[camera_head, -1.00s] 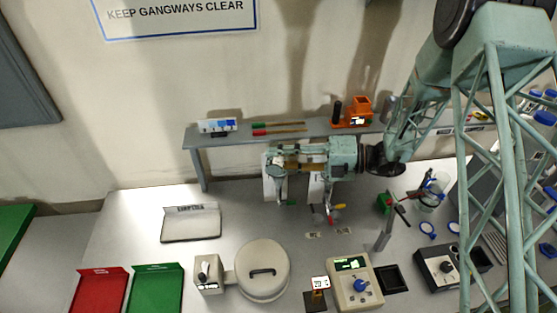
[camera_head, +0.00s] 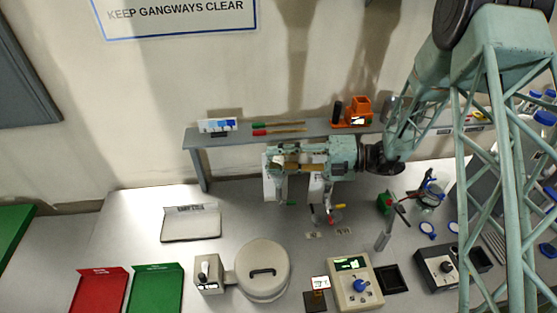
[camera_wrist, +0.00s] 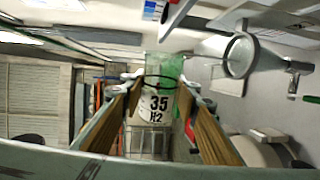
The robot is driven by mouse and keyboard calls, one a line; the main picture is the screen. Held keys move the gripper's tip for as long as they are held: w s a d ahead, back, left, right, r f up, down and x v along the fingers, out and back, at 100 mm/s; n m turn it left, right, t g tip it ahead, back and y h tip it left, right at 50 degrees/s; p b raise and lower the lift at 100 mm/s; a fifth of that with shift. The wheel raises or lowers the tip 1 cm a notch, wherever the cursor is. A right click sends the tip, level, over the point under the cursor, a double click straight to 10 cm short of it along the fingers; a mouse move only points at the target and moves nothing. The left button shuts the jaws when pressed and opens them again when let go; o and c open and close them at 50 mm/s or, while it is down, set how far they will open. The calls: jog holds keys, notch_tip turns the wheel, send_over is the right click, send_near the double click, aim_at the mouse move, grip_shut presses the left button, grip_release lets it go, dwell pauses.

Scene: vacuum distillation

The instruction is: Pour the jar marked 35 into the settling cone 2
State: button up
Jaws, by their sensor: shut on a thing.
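My gripper (camera_wrist: 158,88) is shut on the clear jar (camera_wrist: 160,105), whose white label reads 35 and H2. Green shows in or through the glass near its top. In the head view my gripper (camera_head: 272,163) is at the shelf's front edge, above two pale upright panels; the jar is hard to make out there. A clear round-rimmed cone (camera_wrist: 240,56) with a narrow stem and green tap is right of the jar in the wrist view, apart from it. Taps, green (camera_head: 290,203) and red-yellow (camera_head: 335,215), show below the gripper. Cone numbers cannot be read.
A grey shelf (camera_head: 235,137) runs behind, bearing an orange holder (camera_head: 357,110) and red and green-tipped rods. A round lidded device (camera_head: 262,270), a dial box (camera_head: 355,287) and a pale tray (camera_head: 190,224) stand on the bench. Bare bench lies between tray and cones.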

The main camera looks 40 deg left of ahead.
jog(key=shift+f, duration=0.1)
jog(key=shift+s+d+r+n, duration=0.15)
jog(key=shift+r+n, duration=0.1)
jog(key=shift+n, duration=0.25)
jog(key=shift+s+a+r+n, duration=0.1)
jog(key=shift+r+n, duration=0.1)
jog(key=shift+n, duration=0.3)
jog(key=f+b, duration=0.2)
jog(key=b, duration=0.1)
jog(key=shift+s+d+n, duration=0.2)
jog(key=shift+s+n, duration=0.05)
jog(key=shift+n, duration=0.15)
jog(key=shift+s+d+f+n+t+y+b, duration=0.15)
jog(key=shift+s+f+n+t+y+b, duration=0.15)
jog(key=shift+b, duration=0.5)
jog(key=shift+r, duration=0.1)
jog(key=shift+r+n+b, duration=0.15)
jog(key=shift+n+b, duration=0.35)
